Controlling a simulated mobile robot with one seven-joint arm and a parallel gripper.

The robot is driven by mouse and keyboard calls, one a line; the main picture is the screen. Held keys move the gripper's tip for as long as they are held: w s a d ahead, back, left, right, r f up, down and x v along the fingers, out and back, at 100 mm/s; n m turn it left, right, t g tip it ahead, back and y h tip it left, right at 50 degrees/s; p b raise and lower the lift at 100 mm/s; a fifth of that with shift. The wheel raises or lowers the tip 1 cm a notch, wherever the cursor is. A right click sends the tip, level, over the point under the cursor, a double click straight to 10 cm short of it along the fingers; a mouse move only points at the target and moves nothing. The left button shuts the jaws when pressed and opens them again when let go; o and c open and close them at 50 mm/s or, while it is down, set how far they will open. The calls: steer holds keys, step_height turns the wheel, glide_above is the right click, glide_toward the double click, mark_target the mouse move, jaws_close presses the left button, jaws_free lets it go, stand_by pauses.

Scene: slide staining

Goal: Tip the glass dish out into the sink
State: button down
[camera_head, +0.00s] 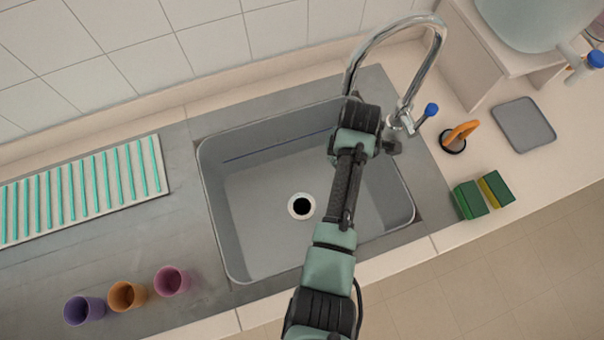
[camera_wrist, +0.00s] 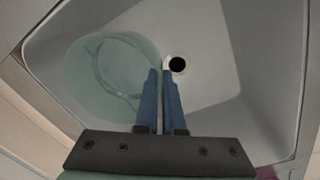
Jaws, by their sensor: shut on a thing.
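The grey sink basin (camera_head: 255,215) is in the middle of the head view, with its round drain (camera_head: 301,206) in the floor. My arm reaches over the basin in the head view and hides the fingers and the dish there. In the wrist view, my gripper (camera_wrist: 161,74) has its blue fingers close together on the right rim of the clear, pale green glass dish (camera_wrist: 122,62). The dish is over the sink, left of the drain (camera_wrist: 177,65). I cannot tell its exact tilt or whether it holds any liquid.
A chrome faucet (camera_head: 438,45) arches over the basin's back right, near my wrist. A ribbed drying mat (camera_head: 80,190) lies at left. Purple, orange and pink cups (camera_head: 172,281) stand front left. Green sponges (camera_head: 470,200) and a grey pad (camera_head: 524,124) lie at right.

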steer(key=d+n, duration=0.1)
steer(key=w+d+f+n, duration=0.1)
steer(key=n, duration=0.1)
steer(key=shift+d+n, duration=0.15)
steer(key=shift+n, duration=0.15)
steer(key=d+n, duration=0.1)
steer(key=d+f+n, duration=0.1)
steer(key=n, duration=0.1)
steer(key=shift+w+y+p, duration=0.2)
steer(key=shift+y+p, duration=0.1)
steer(key=shift+p, duration=0.1)
steer(key=n, duration=0.2)
steer(key=d+f+n, duration=0.1)
steer(key=d+n, duration=0.1)
steer(key=n, duration=0.1)
steer(key=shift+w+f+n, duration=0.15)
steer(key=shift+f+n, duration=0.1)
steer(key=shift+n, duration=0.05)
steer(key=shift+r+p, duration=0.1)
steer(key=shift+p, duration=0.3)
steer(key=s+a+r+t+h+p, duration=0.3)
steer(key=a+r+h+p, duration=0.1)
steer(key=a+h+p, duration=0.2)
steer(key=shift+s+r+t, duration=0.15)
steer(key=shift+s+t, duration=0.05)
steer(key=shift+t, duration=0.1)
steer(key=shift+s+a+r+n+t+h+b, duration=0.15)
steer(key=shift+a+r+n+t+h+b, duration=0.15)
steer(key=shift+h+b, duration=0.55)
